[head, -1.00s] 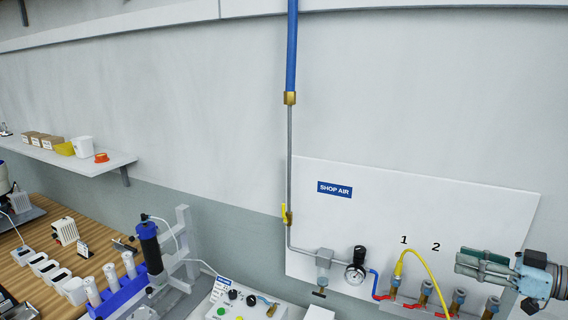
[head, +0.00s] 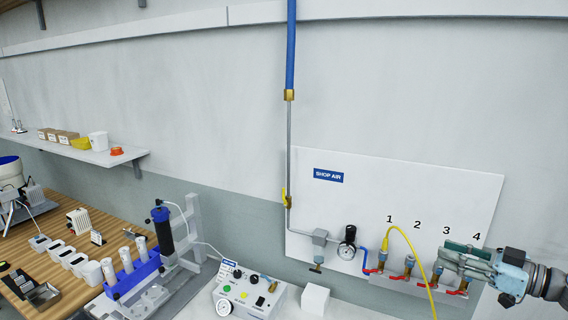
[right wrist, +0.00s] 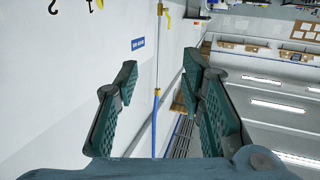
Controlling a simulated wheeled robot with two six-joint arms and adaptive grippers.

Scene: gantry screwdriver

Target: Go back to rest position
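My right gripper (head: 446,254) comes in from the right edge of the head view. Its teal fingers point left, in front of the white panel just below the numbers 3 and 4. In the right wrist view its two fingers (right wrist: 165,85) stand wide apart with nothing between them. It is open and empty. My left gripper is not in view.
The white panel (head: 400,188) carries a gauge (head: 347,243) and several red-handled valves (head: 397,278). A yellow hose (head: 412,247) rises near number 1. A control box (head: 250,297) and a blue rack (head: 133,277) stand to the left.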

